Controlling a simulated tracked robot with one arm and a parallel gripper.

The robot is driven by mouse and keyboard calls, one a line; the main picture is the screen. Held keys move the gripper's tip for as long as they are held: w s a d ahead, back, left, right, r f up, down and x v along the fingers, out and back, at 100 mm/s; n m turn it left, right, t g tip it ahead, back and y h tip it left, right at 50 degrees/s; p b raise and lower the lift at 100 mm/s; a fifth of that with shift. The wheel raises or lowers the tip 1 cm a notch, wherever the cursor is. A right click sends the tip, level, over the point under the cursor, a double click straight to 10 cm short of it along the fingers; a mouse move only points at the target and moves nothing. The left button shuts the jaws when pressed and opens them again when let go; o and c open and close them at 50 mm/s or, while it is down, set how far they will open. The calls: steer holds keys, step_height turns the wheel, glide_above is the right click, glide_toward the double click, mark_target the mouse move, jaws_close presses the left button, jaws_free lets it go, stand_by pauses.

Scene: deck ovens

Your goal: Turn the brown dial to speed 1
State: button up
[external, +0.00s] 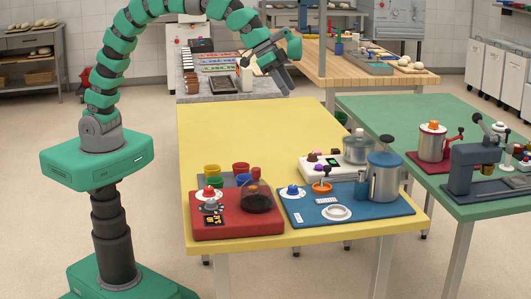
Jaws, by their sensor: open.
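A small brown dial (312,157) sits on top of a white appliance base (318,173) on the yellow table. The speed marks and the dial's pointer are too small to read. My gripper (287,83) is open and empty, pointing down and to the right in the air, well above and behind the dial. It touches nothing.
A blue board (372,212) with a large metal pot (384,180) is at front right. The table's back half is clear.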

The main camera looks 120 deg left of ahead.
steer(key=n+g, duration=0.1)
steer(key=g, duration=0.1)
glide_toward(312, 154)
steer(key=x, duration=0.8)
steer(key=shift+a+f, duration=0.1)
steer(key=shift+f, duration=0.2)
steer(key=c, duration=0.9)
steer(key=shift+c, duration=0.2)
